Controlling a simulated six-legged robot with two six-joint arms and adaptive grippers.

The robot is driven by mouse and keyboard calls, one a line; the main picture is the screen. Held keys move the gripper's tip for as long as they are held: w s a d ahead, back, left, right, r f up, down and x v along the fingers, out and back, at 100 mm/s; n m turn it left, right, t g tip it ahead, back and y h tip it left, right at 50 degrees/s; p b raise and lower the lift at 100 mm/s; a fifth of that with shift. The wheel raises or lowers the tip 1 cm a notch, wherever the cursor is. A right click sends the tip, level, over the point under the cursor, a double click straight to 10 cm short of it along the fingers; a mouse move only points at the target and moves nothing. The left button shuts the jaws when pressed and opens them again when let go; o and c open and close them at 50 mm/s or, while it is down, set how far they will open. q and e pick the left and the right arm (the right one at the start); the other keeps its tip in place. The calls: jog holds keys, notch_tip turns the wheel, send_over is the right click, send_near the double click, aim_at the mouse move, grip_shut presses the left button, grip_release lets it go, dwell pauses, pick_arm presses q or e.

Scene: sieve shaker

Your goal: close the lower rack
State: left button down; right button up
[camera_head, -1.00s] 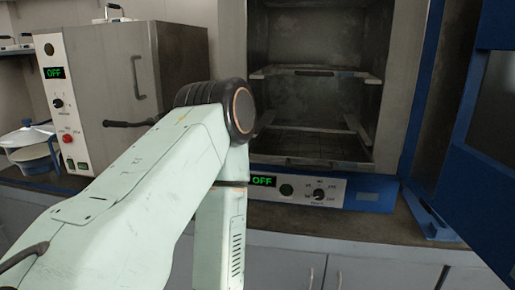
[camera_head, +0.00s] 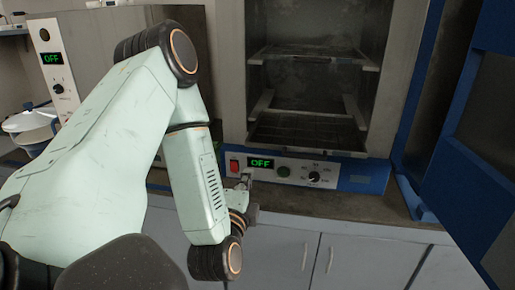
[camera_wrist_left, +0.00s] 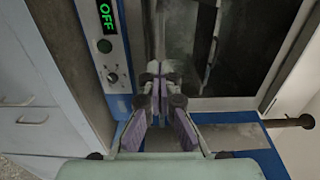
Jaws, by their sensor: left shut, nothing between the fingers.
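The lower rack (camera_head: 308,130) lies low inside the open oven chamber, a dark grid with its front bar close to the chamber's front opening. My left gripper (camera_head: 246,179) is shut and empty in the head view, in front of the control panel and below the lower rack, apart from it in the picture. In the left wrist view the gripper (camera_wrist_left: 154,72) shows its fingers together beside the panel, against the oven front. I cannot tell whether the fingertips touch anything there. My right gripper is out of view.
The upper rack (camera_head: 315,57) sits higher in the chamber. The blue oven door (camera_head: 445,185) stands open on the right. The control panel (camera_head: 290,170) has a knob and a green OFF display. Another cabinet (camera_head: 90,50) and a pot (camera_head: 30,125) stand left. The counter (camera_head: 330,205) in front is clear.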

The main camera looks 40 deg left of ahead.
aim_at(260, 146)
pick_arm(q)
jog(key=x, duration=1.1)
jog(key=shift+w+p, duration=0.35)
jog(key=shift+p, duration=0.05)
jog(key=shift+w+a, duration=0.2)
jog(key=shift+w, duration=0.25)
jog(key=shift+a, duration=0.15)
